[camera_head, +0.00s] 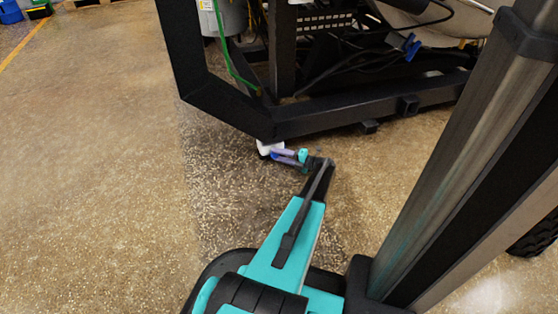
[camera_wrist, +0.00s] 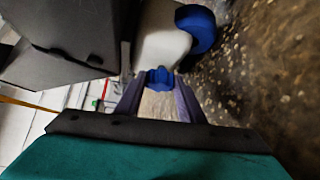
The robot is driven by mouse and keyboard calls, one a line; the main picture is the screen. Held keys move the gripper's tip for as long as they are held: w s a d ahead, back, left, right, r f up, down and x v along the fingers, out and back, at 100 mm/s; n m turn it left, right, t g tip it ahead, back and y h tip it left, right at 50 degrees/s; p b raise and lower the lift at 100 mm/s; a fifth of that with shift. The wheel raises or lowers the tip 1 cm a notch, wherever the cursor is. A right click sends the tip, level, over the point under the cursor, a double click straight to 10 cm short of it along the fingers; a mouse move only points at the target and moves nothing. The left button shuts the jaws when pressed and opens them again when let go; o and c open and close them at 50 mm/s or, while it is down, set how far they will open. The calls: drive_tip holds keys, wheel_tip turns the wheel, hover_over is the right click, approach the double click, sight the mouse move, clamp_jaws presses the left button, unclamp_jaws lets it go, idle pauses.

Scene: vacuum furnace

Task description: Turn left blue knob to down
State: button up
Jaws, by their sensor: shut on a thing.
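My gripper (camera_head: 277,154) reaches low to the white fitting (camera_head: 266,147) under the corner of the dark frame. In the wrist view, a small lobed blue knob (camera_wrist: 160,77) sits between the fingertips, and my gripper is shut on it. A second, larger-looking blue knob (camera_wrist: 202,27) is on the white fitting beyond, up and right of the jaws. I cannot tell from the views which way the held knob points. The knobs are too small or hidden to make out in the head view.
The dark frame (camera_head: 330,119) of the furnace runs just above and beside my gripper. It also shows as a grey block (camera_wrist: 65,35) left of the jaws. A green cable (camera_head: 231,68) and black cables hang inside the frame. The speckled floor (camera_head: 90,170) at left is clear.

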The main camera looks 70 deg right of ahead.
drive_tip(key=shift+a+t+b, duration=0.15)
drive_tip(key=shift+t+b, duration=0.25)
drive_tip(key=shift+b, duration=0.15)
drive_tip(key=o, duration=1.1)
drive_tip(key=shift+r, duration=0.1)
drive_tip(key=shift+c, duration=0.2)
drive_tip(key=s, duration=0.4)
drive_tip(key=s+a+p, duration=0.1)
drive_tip(key=s, duration=0.4)
drive_tip(key=s+r, duration=0.1)
drive_tip(key=s, duration=0.3)
drive_tip(key=shift+s+a+p, duration=0.2)
drive_tip(key=shift+s+p, duration=0.15)
